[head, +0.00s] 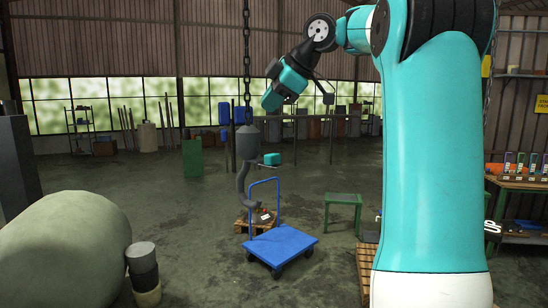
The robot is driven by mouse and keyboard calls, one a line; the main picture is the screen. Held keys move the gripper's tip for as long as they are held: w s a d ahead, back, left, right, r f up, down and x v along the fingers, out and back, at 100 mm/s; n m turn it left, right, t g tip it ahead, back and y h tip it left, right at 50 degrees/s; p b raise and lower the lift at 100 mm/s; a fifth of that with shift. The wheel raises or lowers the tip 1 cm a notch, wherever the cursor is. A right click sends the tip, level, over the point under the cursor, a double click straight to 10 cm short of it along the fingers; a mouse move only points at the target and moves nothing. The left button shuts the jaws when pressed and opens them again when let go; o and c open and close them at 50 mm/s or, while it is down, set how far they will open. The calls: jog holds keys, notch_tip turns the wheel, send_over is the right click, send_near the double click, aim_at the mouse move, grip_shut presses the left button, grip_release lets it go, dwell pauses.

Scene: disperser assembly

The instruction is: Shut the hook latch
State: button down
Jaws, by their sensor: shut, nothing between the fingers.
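A dark chain (247,45) hangs from above near the middle of the head view. My gripper (269,101), at the end of my teal arm, is up in the air just right of the chain in the picture. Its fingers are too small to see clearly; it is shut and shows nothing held. I cannot tell its distance from the chain.
A blue trolley (282,244) stands in front of the pallet (256,221). A green table (343,210) is to its right. A large grey-green tank (65,250) and stacked drums (143,272) are at left. Open floor lies between them.

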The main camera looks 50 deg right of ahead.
aim_at(273, 154)
jog(key=shift+s+f+b, duration=0.15)
jog(key=shift+f+b, duration=1.9)
jog(key=shift+f, duration=0.1)
jog(key=shift+s+f+b, duration=0.1)
jog(key=shift+f+b, duration=1.9)
jog(key=shift+f, duration=0.15)
jog(key=shift+f, duration=0.1)
jog(key=shift+f+b, duration=0.3)
jog(key=shift+b, duration=0.1)
jog(key=shift+s+f+b, duration=0.1)
jog(key=shift+f+b, duration=0.75)
jog(key=shift+f, duration=0.05)
jog(key=shift+r, duration=0.15)
jog(key=shift+r+p, duration=1.2)
jog(key=shift+p, duration=0.1)
jog(key=shift+r, duration=0.1)
jog(key=r+p, duration=0.5)
jog(key=shift+w, duration=0.25)
jog(key=shift+f, duration=0.15)
